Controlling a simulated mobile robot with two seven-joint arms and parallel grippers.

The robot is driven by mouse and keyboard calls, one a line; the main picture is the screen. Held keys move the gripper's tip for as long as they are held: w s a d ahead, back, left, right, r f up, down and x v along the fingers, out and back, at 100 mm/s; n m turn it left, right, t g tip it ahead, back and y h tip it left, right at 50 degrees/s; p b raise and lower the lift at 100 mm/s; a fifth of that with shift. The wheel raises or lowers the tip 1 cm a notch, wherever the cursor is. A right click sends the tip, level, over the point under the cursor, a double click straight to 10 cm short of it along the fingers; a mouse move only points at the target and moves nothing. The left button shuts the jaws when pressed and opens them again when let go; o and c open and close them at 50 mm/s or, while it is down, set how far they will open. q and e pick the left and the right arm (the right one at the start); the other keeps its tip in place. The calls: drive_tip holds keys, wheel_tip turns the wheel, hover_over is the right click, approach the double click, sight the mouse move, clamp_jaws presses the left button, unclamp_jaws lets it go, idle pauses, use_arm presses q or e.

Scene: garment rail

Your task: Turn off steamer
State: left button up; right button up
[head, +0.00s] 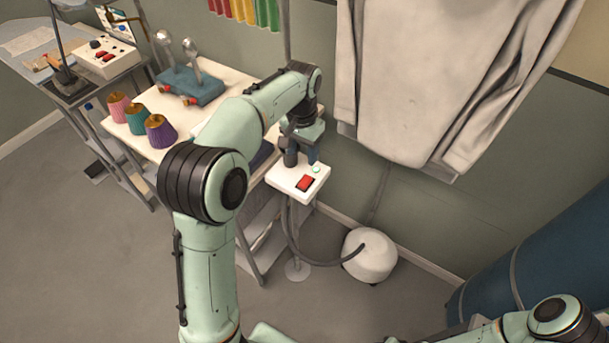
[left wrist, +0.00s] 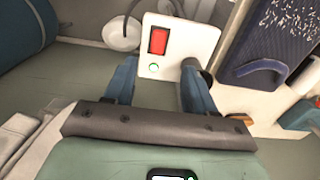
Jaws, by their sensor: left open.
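In the left wrist view the red switch (left wrist: 158,40) and the ringed light (left wrist: 154,67) face me. My left gripper (head: 303,163) is above the box's back part. Its blue fingers (left wrist: 160,82) are open and spread, with nothing between them; they appear apart from the switch. The steamer's round white tank (head: 370,255) sits on the floor, joined by a dark hose. My right gripper is out of view.
A light garment (head: 440,80) hangs right of the box. A table (head: 145,97) with thread cones (head: 161,131) and a blue device (head: 190,85) is at the left. A blue cylinder (head: 545,262) stands at the right. Floor (head: 90,260) is clear at lower left.

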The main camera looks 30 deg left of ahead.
sight(302, 186)
use_arm(q)
drive_tip(key=f, duration=0.8)
drive_tip(key=f+b, duration=0.1)
drive_tip(key=f, duration=0.3)
drive_tip(key=shift+s+f, duration=0.15)
drive_tip(key=shift+s, duration=0.1)
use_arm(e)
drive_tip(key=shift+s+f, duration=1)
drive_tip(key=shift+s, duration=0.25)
